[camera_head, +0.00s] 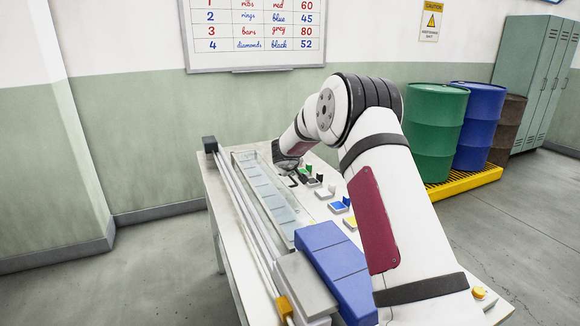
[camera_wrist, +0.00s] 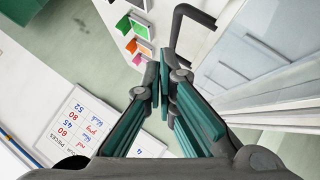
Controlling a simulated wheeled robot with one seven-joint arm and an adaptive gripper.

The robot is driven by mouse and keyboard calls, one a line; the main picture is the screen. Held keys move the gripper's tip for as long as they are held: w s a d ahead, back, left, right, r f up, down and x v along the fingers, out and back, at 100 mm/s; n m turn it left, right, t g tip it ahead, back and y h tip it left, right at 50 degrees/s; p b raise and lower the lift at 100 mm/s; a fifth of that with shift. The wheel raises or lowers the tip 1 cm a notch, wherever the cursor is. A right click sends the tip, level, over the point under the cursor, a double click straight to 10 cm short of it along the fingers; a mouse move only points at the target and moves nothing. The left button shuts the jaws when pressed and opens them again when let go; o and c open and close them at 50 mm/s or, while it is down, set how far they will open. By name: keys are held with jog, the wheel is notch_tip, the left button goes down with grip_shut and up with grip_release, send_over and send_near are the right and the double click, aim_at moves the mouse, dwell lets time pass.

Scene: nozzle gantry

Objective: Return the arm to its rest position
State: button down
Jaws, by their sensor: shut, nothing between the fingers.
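My white arm reaches from the lower right of the head view over the white table (camera_head: 222,201). My gripper (camera_head: 287,168) is at the far end of the table, small and partly hidden behind my arm. In the wrist view my gripper (camera_wrist: 162,78) has its dark fingers with green pads close together at the tips. It is shut with nothing between the fingers.
A clear-topped tray (camera_head: 262,188) and a rail with a blue block (camera_head: 335,262) run along the table's left. Colored switches (camera_head: 338,206) line its middle. Green (camera_head: 434,130) and blue (camera_head: 478,125) drums stand behind on a yellow pallet (camera_head: 465,183). Floor at left is clear.

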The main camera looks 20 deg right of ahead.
jog(key=s+a+r+n+t+y+p, duration=0.1)
jog(key=s+a+r+y, duration=0.1)
jog(key=s+a+r, duration=0.55)
jog(key=s+a+r+t+y, duration=0.15)
jog(key=s+a+r, duration=0.3)
jog(key=r, duration=0.55)
jog(key=s+a+r+g+y, duration=0.1)
jog(key=s+a+r+y, duration=0.15)
jog(key=s+a, duration=0.2)
jog(key=s+a+r+y, duration=0.1)
jog(key=s+a+r, duration=0.2)
jog(key=s, duration=0.3)
jog(key=s+f+m+g+p, duration=0.1)
jog(key=s+g, duration=0.1)
jog(key=s, duration=1)
jog(key=s+d+f+m+g+h+p, duration=0.1)
jog(key=s+f+g, duration=0.1)
jog(key=s, duration=1.1)
jog(key=s+f+m+g+h+p, duration=0.1)
jog(key=s+f+g, duration=0.1)
jog(key=s, duration=1.1)
jog(key=shift+d+f+m+g, duration=0.25)
jog(key=shift+d+m+g, duration=0.05)
jog(key=shift+m+g, duration=0.15)
